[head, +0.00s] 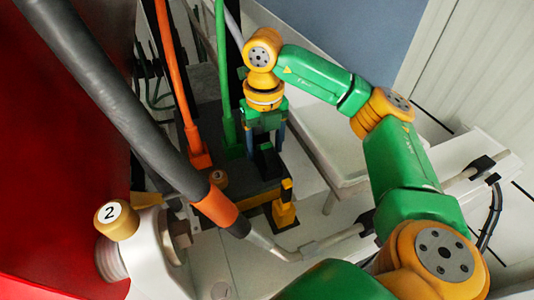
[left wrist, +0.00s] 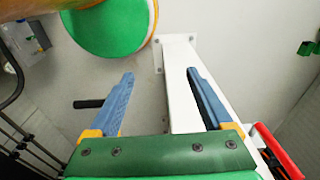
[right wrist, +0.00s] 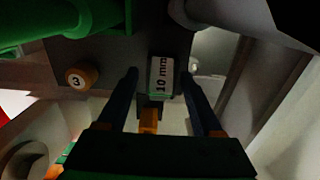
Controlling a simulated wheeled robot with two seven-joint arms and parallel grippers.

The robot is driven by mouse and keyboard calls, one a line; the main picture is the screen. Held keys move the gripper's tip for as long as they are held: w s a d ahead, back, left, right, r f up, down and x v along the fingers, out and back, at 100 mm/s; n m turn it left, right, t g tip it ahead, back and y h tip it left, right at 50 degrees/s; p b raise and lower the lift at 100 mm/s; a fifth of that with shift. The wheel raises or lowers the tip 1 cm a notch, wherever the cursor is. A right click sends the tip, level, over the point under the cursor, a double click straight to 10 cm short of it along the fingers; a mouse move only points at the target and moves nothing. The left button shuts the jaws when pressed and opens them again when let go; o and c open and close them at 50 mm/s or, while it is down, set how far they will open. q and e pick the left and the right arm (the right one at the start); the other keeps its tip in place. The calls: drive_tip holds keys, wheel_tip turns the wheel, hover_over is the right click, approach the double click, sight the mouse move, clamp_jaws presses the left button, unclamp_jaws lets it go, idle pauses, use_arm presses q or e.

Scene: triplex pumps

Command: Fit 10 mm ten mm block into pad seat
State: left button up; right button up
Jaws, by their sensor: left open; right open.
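A block labelled "10 mm" (right wrist: 161,76) shows in the right wrist view between the two fingertips of my right gripper (right wrist: 159,70). The gripper is open, with dark gaps on both sides of the block, and I see no grip on it. In the head view my right gripper (head: 265,143) points down over a black piece (head: 267,162) on the dark bench area. I cannot tell how far the fingertips are above it. My left gripper (left wrist: 160,74) is open and empty in the left wrist view, away from the block. I cannot make out the pad seat for certain.
A yellow piece (head: 284,210) stands right of the dark plate, near the block. A knob marked 3 (right wrist: 82,76) is left of it. An orange pipe (head: 178,85), a green pipe (head: 224,85) and a thick grey hose (head: 120,100) crowd the left. A white post (left wrist: 183,85) stands by my left gripper.

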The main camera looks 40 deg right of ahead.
sight(265, 160)
drive_tip(key=shift+w+d+f, duration=0.25)
drive_tip(key=shift+w+f, duration=0.05)
drive_tip(key=shift+w, duration=0.15)
use_arm(q)
drive_tip(key=shift+w+d, duration=0.1)
drive_tip(key=shift+w, duration=0.35)
use_arm(e)
drive_tip(key=shift+s+a+r, duration=0.15)
clamp_jaws()
wheel_tip(265, 160, up, 4)
drive_tip(key=shift+f, duration=0.25)
drive_tip(key=s+r, duration=0.1)
drive_tip(key=s+a+r, duration=0.1)
drive_tip(key=r, duration=0.1)
drive_tip(key=s+r+p, duration=0.1)
drive_tip(key=shift+a+r, duration=0.35)
drive_tip(key=shift+a, duration=0.05)
use_arm(q)
drive_tip(key=shift+f+b, duration=0.25)
drive_tip(key=shift+b, duration=0.6)
use_arm(e)
drive_tip(key=s+a+r, duration=0.4)
drive_tip(key=s+a, duration=0.1)
drive_tip(key=s, duration=0.4)
drive_tip(key=shift+a+r, duration=0.15)
drive_tip(key=shift+r, duration=0.25)
